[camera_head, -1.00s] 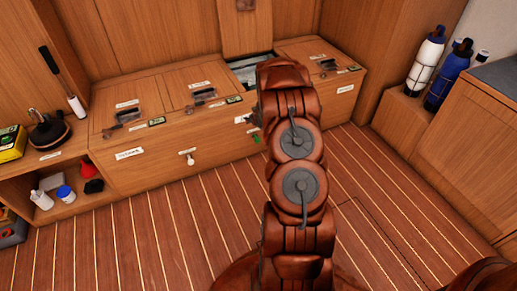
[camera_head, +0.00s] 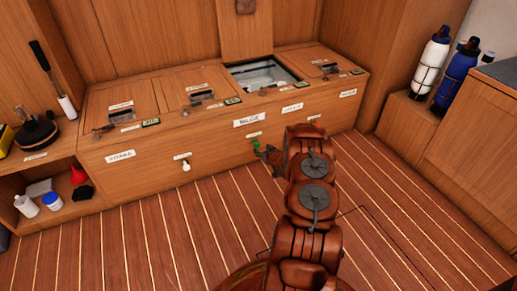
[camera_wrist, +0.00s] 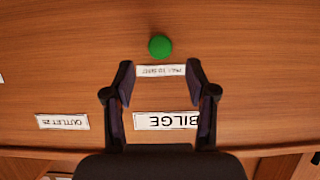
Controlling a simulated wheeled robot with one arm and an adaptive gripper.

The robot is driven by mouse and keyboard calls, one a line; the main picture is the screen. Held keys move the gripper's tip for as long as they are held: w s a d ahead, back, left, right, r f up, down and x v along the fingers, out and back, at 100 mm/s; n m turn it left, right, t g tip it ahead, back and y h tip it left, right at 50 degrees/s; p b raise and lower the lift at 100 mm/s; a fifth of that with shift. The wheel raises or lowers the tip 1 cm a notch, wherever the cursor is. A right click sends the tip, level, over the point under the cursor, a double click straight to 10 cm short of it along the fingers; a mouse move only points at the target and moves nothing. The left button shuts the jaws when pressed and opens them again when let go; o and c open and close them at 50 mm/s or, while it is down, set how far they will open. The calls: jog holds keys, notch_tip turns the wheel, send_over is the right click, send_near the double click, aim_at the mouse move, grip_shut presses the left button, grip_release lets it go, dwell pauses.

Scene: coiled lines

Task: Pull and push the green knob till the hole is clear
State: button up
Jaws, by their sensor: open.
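The green knob (camera_wrist: 160,46) sticks out of the wooden front panel, just beyond my open fingertips in the wrist view. In the head view the green knob (camera_head: 256,144) shows low on the panel, close to my gripper (camera_head: 268,155). In the wrist view my gripper (camera_wrist: 160,80) is open and empty, with a small white label between its fingertips and the BILGE label (camera_wrist: 166,120) between its fingers. The open hatch (camera_head: 262,74) in the locker top shows a pale grey inside; I cannot make out a hole there.
A white knob (camera_head: 186,166) sits on the same panel to the left. Closed lids with small latches flank the hatch. A shelf with bottles and a red funnel (camera_head: 79,175) is at left. White and blue bottles (camera_head: 458,70) stand at right. The striped floor (camera_head: 170,240) is clear.

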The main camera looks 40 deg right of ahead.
aim_at(258, 146)
jog(key=shift+b+x, duration=1)
jog(key=shift+x, duration=1.85)
jog(key=shift+r, duration=0.1)
grip_shut()
